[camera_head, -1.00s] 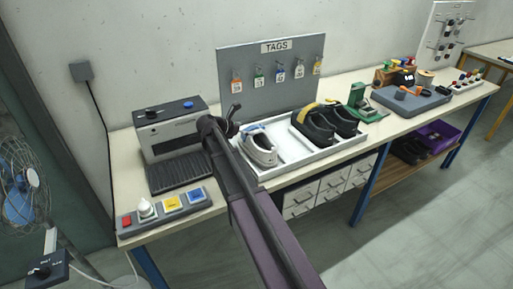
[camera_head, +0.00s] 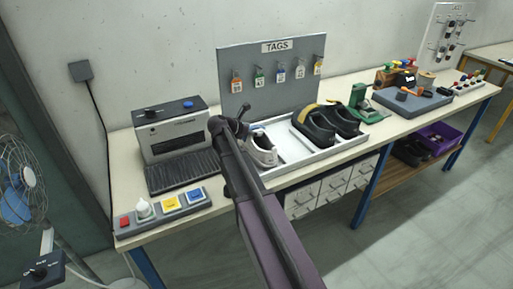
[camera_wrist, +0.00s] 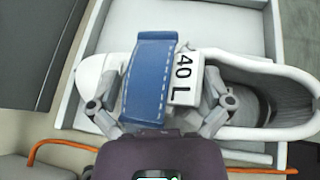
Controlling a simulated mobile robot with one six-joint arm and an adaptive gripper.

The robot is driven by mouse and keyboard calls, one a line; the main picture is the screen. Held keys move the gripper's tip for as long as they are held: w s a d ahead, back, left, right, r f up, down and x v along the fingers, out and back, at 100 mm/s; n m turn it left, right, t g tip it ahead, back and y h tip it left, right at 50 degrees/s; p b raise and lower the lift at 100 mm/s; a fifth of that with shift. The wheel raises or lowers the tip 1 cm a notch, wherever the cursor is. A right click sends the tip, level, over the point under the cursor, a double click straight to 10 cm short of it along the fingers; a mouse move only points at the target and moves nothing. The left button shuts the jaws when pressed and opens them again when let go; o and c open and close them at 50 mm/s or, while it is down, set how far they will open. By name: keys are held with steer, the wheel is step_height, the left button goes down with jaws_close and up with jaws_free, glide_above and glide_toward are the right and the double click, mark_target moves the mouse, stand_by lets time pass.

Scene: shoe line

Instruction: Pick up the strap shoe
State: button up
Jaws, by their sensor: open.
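The strap shoe is a white shoe (camera_head: 264,153) at the left end of a white tray (camera_head: 320,156), partly hidden behind my arm in the head view. In the wrist view the white shoe (camera_wrist: 265,75) lies across the picture, toe to the left and opening to the right. A blue strap (camera_wrist: 150,75) crosses it, beside a white label (camera_wrist: 186,80) reading "40 L". My gripper (camera_wrist: 160,88) is open, with its fingers apart on either side of the strap and label. I cannot tell whether they touch the shoe. In the head view my gripper is mostly hidden by my arm.
Two dark shoes (camera_head: 330,122) stand at the tray's right side, with bare tray between. A grey tag board (camera_head: 250,75) rises behind. A grey machine (camera_head: 172,135) and a button panel (camera_head: 170,206) are left of the tray. A green device (camera_head: 360,100) stands to the right.

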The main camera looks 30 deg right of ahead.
mark_target(272, 147)
steer(key=c, duration=1)
steer(key=shift+r, duration=0.1)
step_height(272, 147, up, 3)
steer(key=p, duration=0.3)
steer(key=shift+r, duration=0.1)
steer(key=shift+c, duration=0.3)
steer(key=s, duration=0.5)
steer(key=s+r+p, duration=0.1)
steer(key=s, duration=0.4)
steer(key=s+p, duration=0.1)
steer(key=s, duration=0.4)
steer(key=shift+d+r, duration=0.15)
steer(key=shift+r, duration=0.15)
steer(key=shift+s, duration=0.55)
